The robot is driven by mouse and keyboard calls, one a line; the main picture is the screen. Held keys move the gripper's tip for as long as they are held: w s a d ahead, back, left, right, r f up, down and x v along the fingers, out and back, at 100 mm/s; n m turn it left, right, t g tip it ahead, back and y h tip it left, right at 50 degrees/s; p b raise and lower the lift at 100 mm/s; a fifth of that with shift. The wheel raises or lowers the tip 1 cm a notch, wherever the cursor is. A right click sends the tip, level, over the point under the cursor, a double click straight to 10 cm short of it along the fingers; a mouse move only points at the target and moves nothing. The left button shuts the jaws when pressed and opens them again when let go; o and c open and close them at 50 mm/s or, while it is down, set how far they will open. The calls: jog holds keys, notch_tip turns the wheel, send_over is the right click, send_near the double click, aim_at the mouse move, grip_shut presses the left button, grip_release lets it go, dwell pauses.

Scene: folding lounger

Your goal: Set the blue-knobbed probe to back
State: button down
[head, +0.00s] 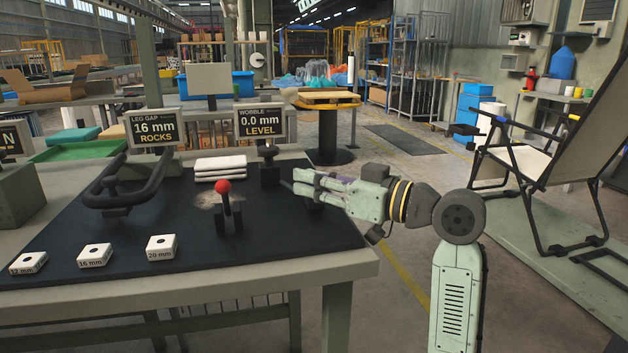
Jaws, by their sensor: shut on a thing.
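My gripper (300,183) reaches in from the right over the right side of the black mat (110,262). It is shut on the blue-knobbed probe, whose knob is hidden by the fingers. Only a dark part of the probe (312,198) shows, low beneath the gripper, so its tilt cannot be told. A similar lever with a red knob (223,187) stands upright on the mat to the left. A sign reading "WOBBLE 0.0 mm LEVEL" (259,124) stands behind, and another reads "LEG GAP 16 mm ROCKS" (153,129).
White blocks marked 16 mm (94,255) and 20 mm (161,247), plus a third, lie along the mat's front. A black curved bar (124,197) is at left. Stacked white pads (220,168) lie behind. A folding lounger (540,165) stands on a platform at right.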

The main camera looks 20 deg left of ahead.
jog(key=s+d, duration=0.1)
jog(key=s, duration=0.1)
jog(key=s+d, duration=0.2)
jog(key=shift+s+d, duration=0.15)
jog(key=shift+s, duration=0.25)
jog(key=shift+s+f, duration=0.1)
jog(key=shift+s, duration=0.15)
jog(key=c, duration=1.4)
grip_release()
jog(key=shift+d, duration=0.2)
jog(key=shift+c, duration=0.2)
jog(key=s+d, duration=0.2)
jog(key=d, duration=0.9)
jog(key=shift+s+d, duration=0.15)
jog(key=shift+d, duration=0.2)
